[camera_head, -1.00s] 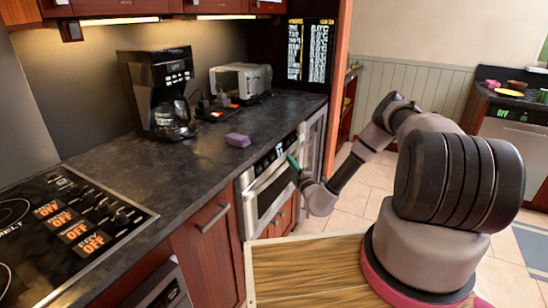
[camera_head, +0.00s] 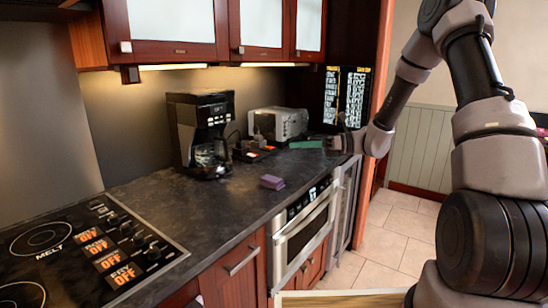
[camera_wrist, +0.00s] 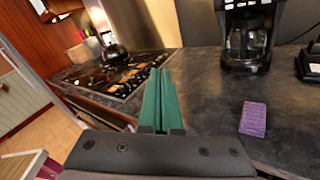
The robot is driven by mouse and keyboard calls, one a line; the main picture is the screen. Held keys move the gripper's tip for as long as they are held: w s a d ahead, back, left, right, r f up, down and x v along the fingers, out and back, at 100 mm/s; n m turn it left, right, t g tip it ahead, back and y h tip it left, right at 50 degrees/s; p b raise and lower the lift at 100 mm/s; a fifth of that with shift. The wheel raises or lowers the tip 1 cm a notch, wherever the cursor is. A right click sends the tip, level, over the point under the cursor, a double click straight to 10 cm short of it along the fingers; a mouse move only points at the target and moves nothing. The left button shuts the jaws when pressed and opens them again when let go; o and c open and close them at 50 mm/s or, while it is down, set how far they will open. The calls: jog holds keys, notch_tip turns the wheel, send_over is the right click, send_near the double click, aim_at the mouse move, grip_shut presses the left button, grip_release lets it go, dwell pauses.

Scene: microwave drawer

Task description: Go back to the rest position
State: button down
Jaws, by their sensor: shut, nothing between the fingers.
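My gripper (camera_head: 298,144) is raised above the right end of the counter, its green fingers pointing left in the head view. In the wrist view my gripper (camera_wrist: 160,75) has both fingers pressed together, with nothing between them. It is clear of the microwave drawer (camera_head: 301,236), which is set under the counter and looks closed.
The dark counter (camera_head: 215,225) holds a purple block (camera_head: 272,182), a coffee maker (camera_head: 203,130) and a toaster (camera_head: 278,123). A cooktop (camera_head: 75,250) is at the left. Upper cabinets (camera_head: 175,28) hang above. Open tiled floor (camera_head: 395,245) lies to the right.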

jog(key=s+d+r+n+g+h, duration=0.1)
jog(key=s+d+r+n+h, duration=0.1)
jog(key=s+r+n+h, duration=0.4)
jog(key=s+d+r+n+h, duration=0.3)
jog(key=s+n, duration=0.2)
jog(key=s, duration=0.3)
jog(key=s+d+r+n+t+h, duration=0.6)
jog(key=s+d, duration=0.4)
jog(key=d, duration=0.2)
notch_tip(320, 180, up, 2)
jog(key=shift+s+r+n+t, duration=0.1)
jog(key=shift+s+n+t, duration=0.25)
jog(key=shift+n+t, duration=0.4)
jog(key=shift+d, duration=0.1)
